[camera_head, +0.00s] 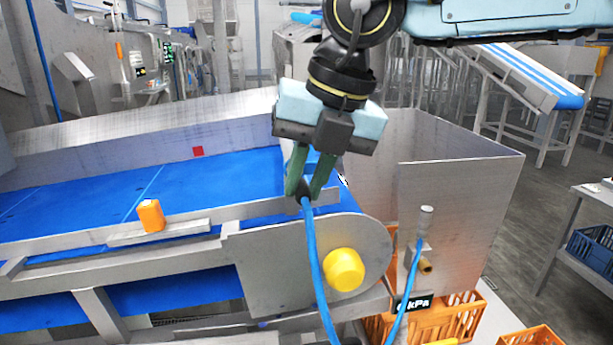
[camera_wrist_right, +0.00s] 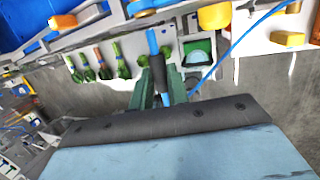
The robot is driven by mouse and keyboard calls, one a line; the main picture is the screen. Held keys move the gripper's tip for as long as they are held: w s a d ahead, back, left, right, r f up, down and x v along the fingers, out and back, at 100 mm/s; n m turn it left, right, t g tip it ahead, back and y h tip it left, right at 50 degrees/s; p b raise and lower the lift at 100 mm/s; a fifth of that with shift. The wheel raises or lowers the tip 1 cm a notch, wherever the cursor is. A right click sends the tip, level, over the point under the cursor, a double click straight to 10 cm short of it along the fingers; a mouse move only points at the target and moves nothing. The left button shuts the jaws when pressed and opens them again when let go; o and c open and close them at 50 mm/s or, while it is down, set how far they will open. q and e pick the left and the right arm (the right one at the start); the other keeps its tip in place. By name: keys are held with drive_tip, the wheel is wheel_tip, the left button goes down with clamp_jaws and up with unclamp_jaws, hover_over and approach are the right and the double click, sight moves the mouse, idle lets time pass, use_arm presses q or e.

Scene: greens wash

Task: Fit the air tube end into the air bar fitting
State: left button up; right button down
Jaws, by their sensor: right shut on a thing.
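My right gripper (camera_head: 304,188) is shut on the dark end piece of the blue air tube (camera_head: 313,250). It holds it above the near edge of the blue conveyor, left of the steel bin. The tube hangs down out of the bottom of the head view. In the right wrist view, the green fingers (camera_wrist_right: 163,92) close around the black sleeve (camera_wrist_right: 158,70), with blue tube beyond it. A brass fitting (camera_head: 425,266), perhaps the air bar fitting, sits beside a grey upright post (camera_head: 425,222), to the right of and lower than my gripper. My left gripper is not in view.
The steel bin (camera_head: 455,200) stands behind the post. A yellow knob (camera_head: 344,270) projects from the conveyor's end plate. A kPa display (camera_head: 413,303) and an orange crate (camera_head: 460,318) are below. Another blue tube length (camera_head: 408,285) rises beside the post.

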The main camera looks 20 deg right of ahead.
drive_tip(key=shift+w+d+r+p, duration=0.1)
drive_tip(key=shift+w+d+p, duration=0.1)
drive_tip(key=shift+w+p, duration=1.05)
idle(0.3)
drive_tip(key=c, duration=1.7)
unclamp_jaws()
drive_tip(key=shift+w, duration=0.2)
drive_tip(key=shift+c, duration=0.2)
drive_tip(key=o, duration=0.5)
drive_tip(key=shift+w, duration=0.25)
drive_tip(key=shift+c, duration=0.2)
drive_tip(key=shift+s, duration=0.1)
drive_tip(key=shift+s, duration=0.1)
